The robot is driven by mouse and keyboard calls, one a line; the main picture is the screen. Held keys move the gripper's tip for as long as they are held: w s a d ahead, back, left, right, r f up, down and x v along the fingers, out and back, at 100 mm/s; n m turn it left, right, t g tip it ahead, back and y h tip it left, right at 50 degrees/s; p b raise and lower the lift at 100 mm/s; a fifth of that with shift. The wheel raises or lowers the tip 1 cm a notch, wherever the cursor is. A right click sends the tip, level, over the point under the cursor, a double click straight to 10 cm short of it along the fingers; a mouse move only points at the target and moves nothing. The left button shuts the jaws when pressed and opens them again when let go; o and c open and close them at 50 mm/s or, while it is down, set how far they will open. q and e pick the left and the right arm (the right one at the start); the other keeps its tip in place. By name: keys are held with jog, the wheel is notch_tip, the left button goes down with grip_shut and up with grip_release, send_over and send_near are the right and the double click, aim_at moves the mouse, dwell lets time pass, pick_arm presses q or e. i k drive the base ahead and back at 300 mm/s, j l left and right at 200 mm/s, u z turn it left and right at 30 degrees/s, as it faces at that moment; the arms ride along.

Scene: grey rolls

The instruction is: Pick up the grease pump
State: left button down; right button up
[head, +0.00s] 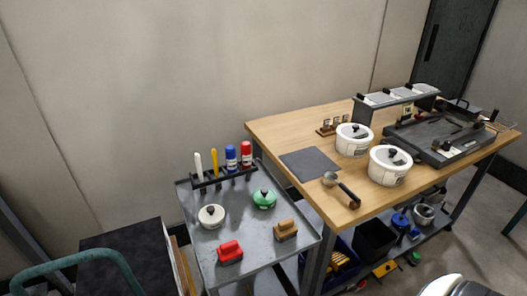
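I cannot tell for sure which thing is the grease pump. A rack on the grey cart (246,262) holds a blue bottle (231,158), a red bottle (246,154), and a white and a yellow handled tool. Blue items (400,219) sit on the bench's lower shelf, too small to make out. Neither of my grippers shows.
Two white lidded pots (388,172) and a grey mat (310,163) are on the bench. A dark tray-like unit (440,139) fills its right side. The cart top holds a green lidded item (264,199), a red block (230,252) and a brown block (285,230).

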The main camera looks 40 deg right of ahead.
aim_at(246, 153)
jog(key=z, duration=1)
jog(key=j+u, duration=0.2)
jog(key=u, duration=1)
jog(key=k+l, duration=0.25)
jog(key=k, duration=0.2)
jog(key=k+l, duration=0.25)
jog(key=k, duration=0.25)
